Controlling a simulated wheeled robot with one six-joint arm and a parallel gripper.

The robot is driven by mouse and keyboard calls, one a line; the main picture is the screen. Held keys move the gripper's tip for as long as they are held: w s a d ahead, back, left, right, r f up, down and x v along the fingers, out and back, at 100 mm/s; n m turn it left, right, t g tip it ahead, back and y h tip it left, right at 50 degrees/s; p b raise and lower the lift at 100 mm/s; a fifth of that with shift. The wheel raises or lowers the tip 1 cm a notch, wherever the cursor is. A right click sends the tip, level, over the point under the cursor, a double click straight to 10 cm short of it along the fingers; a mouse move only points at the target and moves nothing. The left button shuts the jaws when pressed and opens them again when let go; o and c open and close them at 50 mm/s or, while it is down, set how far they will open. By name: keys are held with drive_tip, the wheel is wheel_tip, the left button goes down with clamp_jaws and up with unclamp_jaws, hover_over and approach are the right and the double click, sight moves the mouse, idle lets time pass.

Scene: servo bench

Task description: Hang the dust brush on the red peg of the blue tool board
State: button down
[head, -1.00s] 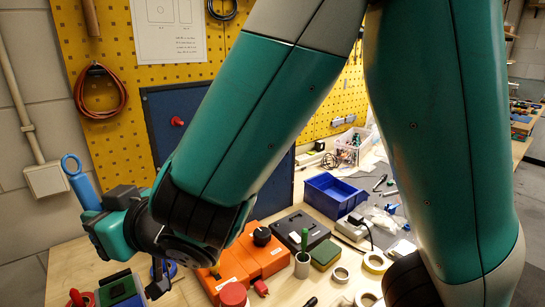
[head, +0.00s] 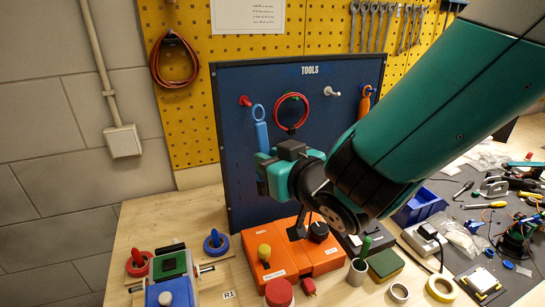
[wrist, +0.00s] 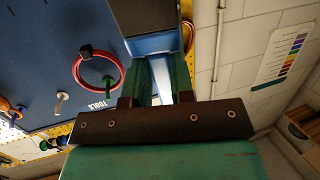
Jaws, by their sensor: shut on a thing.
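The blue tool board (head: 230,150) stands upright at the back of the bench. Its red peg (head: 245,101) is at the upper left. The dust brush (head: 261,132) has a blue handle with a looped end and is upright in front of the board. My gripper (head: 263,163) is shut on the brush below the loop. The loop appears just right of and slightly below the red peg, apart from it; its depth to the board is unclear. In the wrist view, my fingers (wrist: 163,80) hold the blue handle (wrist: 158,70), and the red peg is not visible.
A red ring (head: 278,107) hangs on the board beside the brush. A white peg (head: 333,91) and an orange-handled tool (head: 365,103) are farther right. Orange boxes (head: 325,254) and a blue bin (head: 420,208) stand on the bench below.

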drive_tip(key=shift+w+a+f+p, duration=0.2)
drive_tip(key=shift+w+a+p, duration=0.15)
drive_tip(key=shift+w+p, duration=0.7)
drive_tip(key=shift+w+a+f+p, duration=0.25)
drive_tip(key=shift+w+a+p, duration=0.15)
drive_tip(key=shift+w, duration=1.1)
drive_tip(key=shift+w+a+f+p, duration=0.2)
drive_tip(key=shift+w+a+p, duration=0.15)
drive_tip(key=shift+w+p, duration=0.7)
drive_tip(key=shift+w+b, duration=0.3)
drive_tip(key=c, duration=0.9)
unclamp_jaws()
drive_tip(key=shift+s, duration=0.1)
drive_tip(key=b+v, duration=1)
drive_tip(key=v, duration=0.2)
drive_tip(key=shift+f+b, duration=0.2)
drive_tip(key=shift+b, duration=0.15)
